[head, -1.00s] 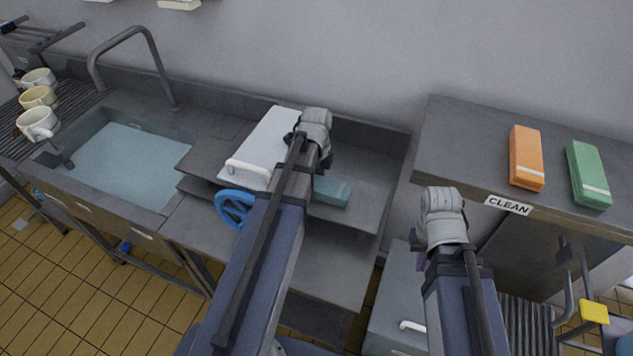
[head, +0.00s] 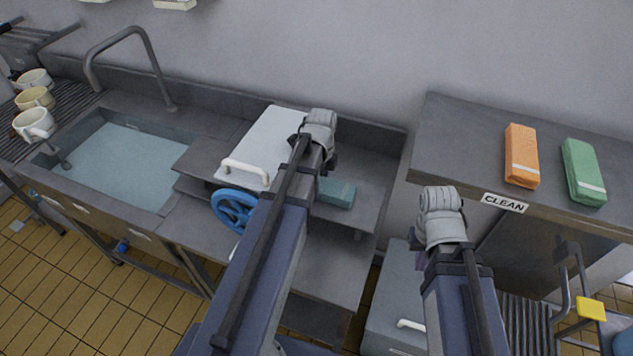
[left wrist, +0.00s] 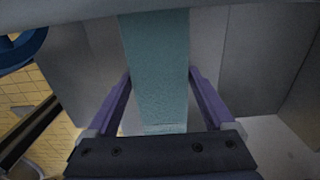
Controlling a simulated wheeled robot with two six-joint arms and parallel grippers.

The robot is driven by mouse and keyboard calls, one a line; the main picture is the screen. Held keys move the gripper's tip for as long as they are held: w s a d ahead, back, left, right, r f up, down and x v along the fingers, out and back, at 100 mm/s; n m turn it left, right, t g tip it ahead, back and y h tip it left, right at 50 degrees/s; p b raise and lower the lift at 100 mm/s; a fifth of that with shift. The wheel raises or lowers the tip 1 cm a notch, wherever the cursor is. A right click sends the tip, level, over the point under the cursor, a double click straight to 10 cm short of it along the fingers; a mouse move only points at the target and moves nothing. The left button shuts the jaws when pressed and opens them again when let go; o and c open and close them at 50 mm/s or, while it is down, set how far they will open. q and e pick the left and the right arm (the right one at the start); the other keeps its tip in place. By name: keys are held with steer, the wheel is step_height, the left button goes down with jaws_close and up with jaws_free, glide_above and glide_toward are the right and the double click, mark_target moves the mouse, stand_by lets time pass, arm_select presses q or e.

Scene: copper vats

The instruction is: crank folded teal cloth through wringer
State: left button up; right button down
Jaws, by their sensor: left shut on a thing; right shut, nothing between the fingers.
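The wringer (head: 270,140) is a white-topped box with a white handle bar and a blue crank wheel (head: 232,209) at its front. The folded teal cloth (head: 337,192) shows at the wringer's right side, over a grey shelf. In the left wrist view the teal cloth (left wrist: 156,70) runs from the top edge down between my purple fingers. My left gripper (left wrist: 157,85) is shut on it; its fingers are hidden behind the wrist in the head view. My right gripper (head: 421,262) is shut and empty, low in front of the CLEAN counter, partly hidden by its own wrist.
A water-filled sink (head: 122,163) is left of the wringer. Several mugs (head: 34,123) stand on the drainboard. The CLEAN counter (head: 455,140) at right bears an orange folded cloth (head: 521,155) and a green one (head: 583,172). A grey cabinet (head: 388,300) stands below.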

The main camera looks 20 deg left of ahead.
mark_target(333, 188)
arm_select(q)
steer(key=shift+w+d, duration=0.1)
steer(key=shift+d, duration=1.8)
arm_select(e)
steer(key=shift+d, duration=0.55)
arm_select(q)
steer(key=o, duration=1.4)
steer(key=shift+r, duration=0.15)
arm_select(e)
steer(key=shift+r, duration=0.15)
arm_select(q)
step_height(333, 188, up, 8)
steer(key=p, duration=0.8)
steer(key=shift+f, duration=0.2)
arm_select(e)
step_height(333, 188, up, 8)
steer(key=shift+f, duration=0.2)
arm_select(q)
steer(key=shift+f, duration=0.1)
